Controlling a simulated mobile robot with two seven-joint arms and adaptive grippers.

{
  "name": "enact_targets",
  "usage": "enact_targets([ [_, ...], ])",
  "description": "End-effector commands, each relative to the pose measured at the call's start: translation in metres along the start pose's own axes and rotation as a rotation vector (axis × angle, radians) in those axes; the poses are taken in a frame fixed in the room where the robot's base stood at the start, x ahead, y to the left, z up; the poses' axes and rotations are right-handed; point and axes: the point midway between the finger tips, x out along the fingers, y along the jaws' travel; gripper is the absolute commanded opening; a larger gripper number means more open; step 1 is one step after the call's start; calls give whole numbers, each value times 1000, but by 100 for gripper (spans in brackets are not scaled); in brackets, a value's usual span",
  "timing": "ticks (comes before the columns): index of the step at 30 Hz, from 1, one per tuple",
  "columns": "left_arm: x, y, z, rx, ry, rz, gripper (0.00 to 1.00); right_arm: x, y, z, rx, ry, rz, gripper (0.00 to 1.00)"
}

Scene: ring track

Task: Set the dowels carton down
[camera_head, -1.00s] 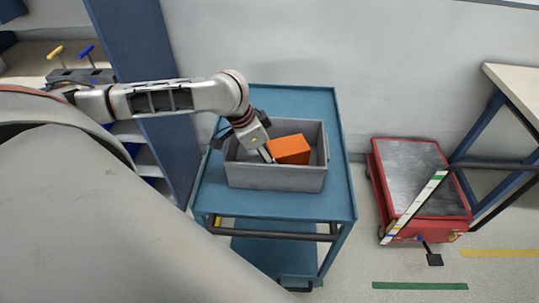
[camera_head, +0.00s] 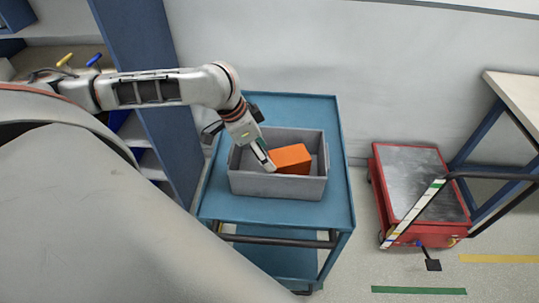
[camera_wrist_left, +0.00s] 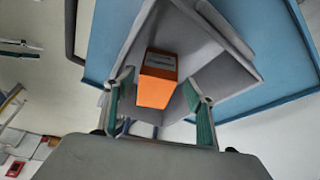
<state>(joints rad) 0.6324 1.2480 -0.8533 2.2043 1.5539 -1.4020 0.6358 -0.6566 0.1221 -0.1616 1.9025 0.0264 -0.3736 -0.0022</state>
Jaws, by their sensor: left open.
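The dowels carton, an orange box (camera_head: 291,158), sits in the right part of a grey bin (camera_head: 276,187) on the upper shelf of a blue cart (camera_head: 310,207). My left gripper (camera_head: 265,160) reaches down into the bin at the carton's left side. In the left wrist view the carton (camera_wrist_left: 157,82), with a pale label, shows between the two spread fingers of my gripper (camera_wrist_left: 158,95), with space on both sides. The carton's underside is hidden. My right gripper is in neither view.
A red cart (camera_head: 412,185) with a grey top stands on the floor to the right, beside a workbench (camera_head: 515,95). A blue shelf panel (camera_head: 150,90) stands close on the left. The cart's shelf in front of the bin is clear.

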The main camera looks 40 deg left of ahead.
Motion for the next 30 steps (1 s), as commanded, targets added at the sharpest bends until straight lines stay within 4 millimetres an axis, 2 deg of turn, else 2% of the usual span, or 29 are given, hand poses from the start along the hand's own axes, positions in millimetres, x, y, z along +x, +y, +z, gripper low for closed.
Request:
enact_targets([
  [1,-11,-2,0,1,1,-5,55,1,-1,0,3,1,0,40],
  [6,-39,-1,0,1,1,-2,55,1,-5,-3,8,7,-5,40],
  [11,-53,0,0,1,-1,-1,55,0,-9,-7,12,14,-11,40],
  [30,-57,0,0,0,-1,1,55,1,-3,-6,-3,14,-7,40],
])
